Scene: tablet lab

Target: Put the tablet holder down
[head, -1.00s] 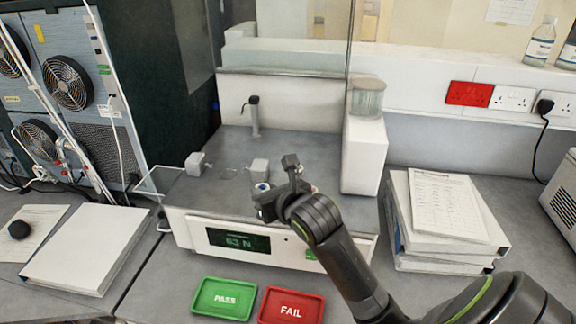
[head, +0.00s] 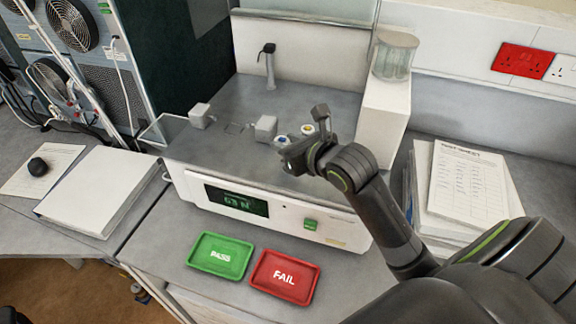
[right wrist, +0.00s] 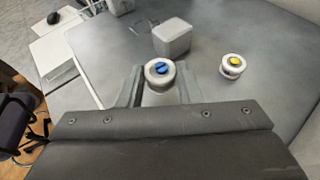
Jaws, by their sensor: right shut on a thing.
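A small white round tablet holder with a blue tablet (right wrist: 160,70) sits between the two fingers of my right gripper (right wrist: 160,88) in the right wrist view. In the head view the holder (head: 282,140) shows just beyond my right gripper (head: 292,152), over the tester's grey top. I cannot tell whether its base touches the top. A second white holder with a yellow tablet (right wrist: 232,65) stands free to the right in the right wrist view; it also shows in the head view (head: 308,130). My left gripper is in neither view.
The tester (head: 268,212) has two grey-white blocks (head: 266,128) (head: 200,116) on top and a display reading about 63 N. A white column (head: 383,120) stands at its right. Green PASS (head: 220,256) and red FAIL (head: 284,277) trays lie in front.

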